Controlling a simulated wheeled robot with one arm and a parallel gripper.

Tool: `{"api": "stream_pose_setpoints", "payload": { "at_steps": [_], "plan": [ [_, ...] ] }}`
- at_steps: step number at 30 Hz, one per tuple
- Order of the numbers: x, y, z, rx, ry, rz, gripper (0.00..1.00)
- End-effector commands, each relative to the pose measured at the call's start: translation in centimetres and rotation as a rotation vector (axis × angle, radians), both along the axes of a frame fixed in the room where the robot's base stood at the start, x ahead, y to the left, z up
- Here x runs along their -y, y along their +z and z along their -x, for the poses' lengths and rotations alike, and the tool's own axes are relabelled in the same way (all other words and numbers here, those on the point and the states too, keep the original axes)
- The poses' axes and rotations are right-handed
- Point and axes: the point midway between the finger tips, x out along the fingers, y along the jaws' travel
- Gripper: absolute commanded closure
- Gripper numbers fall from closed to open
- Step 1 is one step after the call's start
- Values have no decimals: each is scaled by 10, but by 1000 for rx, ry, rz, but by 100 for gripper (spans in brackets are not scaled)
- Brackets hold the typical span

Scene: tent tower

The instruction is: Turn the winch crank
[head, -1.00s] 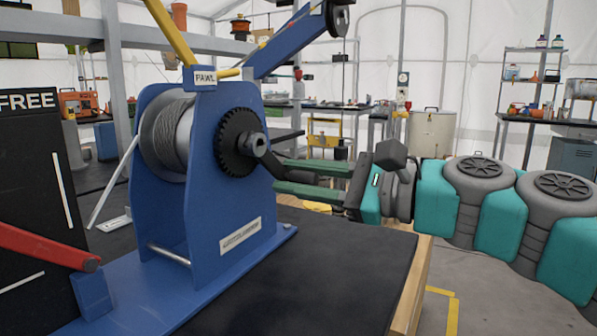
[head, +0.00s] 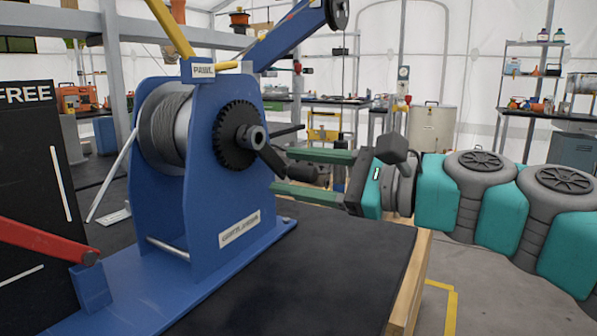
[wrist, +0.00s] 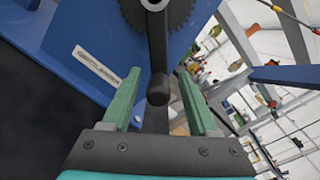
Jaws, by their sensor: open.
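The blue winch (head: 205,180) stands on the dark bench, with a grey cable drum (head: 165,125) and a black toothed wheel (head: 232,135) on its side. The dark winch crank (head: 271,160) slants down to the right from the hub, ending in a dark handle (head: 303,173). My gripper (head: 282,171) is open, its green fingers above and below the handle. In the wrist view the handle (wrist: 158,92) lies between the fingers, with a visible gap on each side. The part labelled PAWL (head: 203,70) sits above the winch frame.
A black board marked FREE (head: 30,150) and a red lever (head: 45,242) are at left. A blue boom (head: 290,38) and yellow bar (head: 168,28) rise above the winch. The bench top (head: 310,265) is bare in front, ending at a wooden edge (head: 410,285).

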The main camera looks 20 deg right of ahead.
Motion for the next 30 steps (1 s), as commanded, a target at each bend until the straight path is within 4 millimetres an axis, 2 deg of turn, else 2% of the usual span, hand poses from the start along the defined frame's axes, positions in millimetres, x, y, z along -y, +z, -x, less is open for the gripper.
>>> {"api": "stream_pose_setpoints", "payload": {
  "at_steps": [5,12,18,30],
  "plan": [
    [9,-1,10,2,-3,0,40],
    [33,0,40,3,-9,1,40],
    [45,1,58,0,-4,0,40],
    [48,1,62,0,-1,0,40]
  ]
}}
